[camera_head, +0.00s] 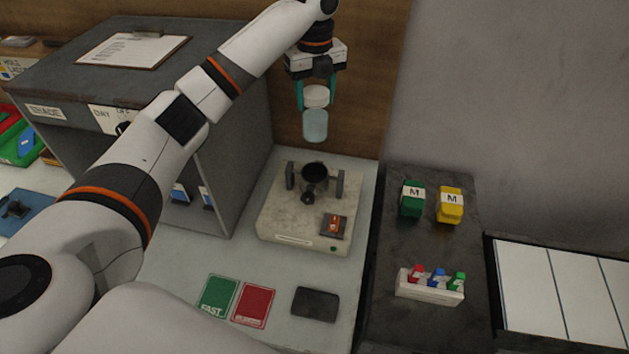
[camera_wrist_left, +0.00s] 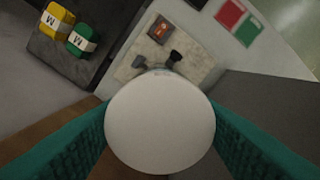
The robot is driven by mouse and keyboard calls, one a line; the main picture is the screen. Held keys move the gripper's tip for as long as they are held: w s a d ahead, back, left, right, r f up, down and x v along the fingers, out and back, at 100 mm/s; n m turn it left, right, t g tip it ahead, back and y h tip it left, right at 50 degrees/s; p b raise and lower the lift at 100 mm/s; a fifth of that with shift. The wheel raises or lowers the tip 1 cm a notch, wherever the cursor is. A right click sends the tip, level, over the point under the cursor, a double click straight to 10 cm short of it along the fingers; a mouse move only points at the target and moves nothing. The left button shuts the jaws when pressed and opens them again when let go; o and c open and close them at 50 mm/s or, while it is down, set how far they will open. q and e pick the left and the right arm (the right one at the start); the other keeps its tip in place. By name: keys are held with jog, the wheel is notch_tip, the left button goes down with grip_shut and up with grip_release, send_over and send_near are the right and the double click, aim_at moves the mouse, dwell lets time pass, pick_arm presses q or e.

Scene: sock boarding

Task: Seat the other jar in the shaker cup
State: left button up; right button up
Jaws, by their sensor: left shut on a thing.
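My left gripper (camera_head: 316,96) is shut on a jar (camera_head: 315,125) with a white lid and a pale, translucent blue-green body. The jar hangs upright in the air above the shaker. In the left wrist view the round white lid (camera_wrist_left: 160,125) fills the middle between the teal fingers and hides much of the shaker. The shaker cup (camera_head: 314,170) is a dark round holder on top of the pale shaker base (camera_head: 280,222), between two grey posts. The jar is clear of the cup, above it. My right gripper is not in view.
A grey cabinet (camera_head: 225,130) stands left of the shaker. Green (camera_head: 413,200) and yellow (camera_head: 449,204) M-marked blocks stand on the dark counter at right, with a white rack (camera_head: 430,290) of small coloured items. Green (camera_head: 217,296) and red (camera_head: 254,304) cards lie in front.

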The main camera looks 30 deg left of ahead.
aim_at(314, 136)
pick_arm(q)
jog(key=shift+w+a+r+m, duration=0.2)
jog(key=shift+w+r+m, duration=0.15)
jog(key=shift+m, duration=0.35)
notch_tip(314, 136, down, 13)
jog(key=p, duration=0.3)
jog(key=shift+a, duration=0.1)
notch_tip(314, 136, down, 5)
jog(key=shift+r+p, duration=0.1)
jog(key=shift+p, duration=0.45)
jog(key=o, duration=1.4)
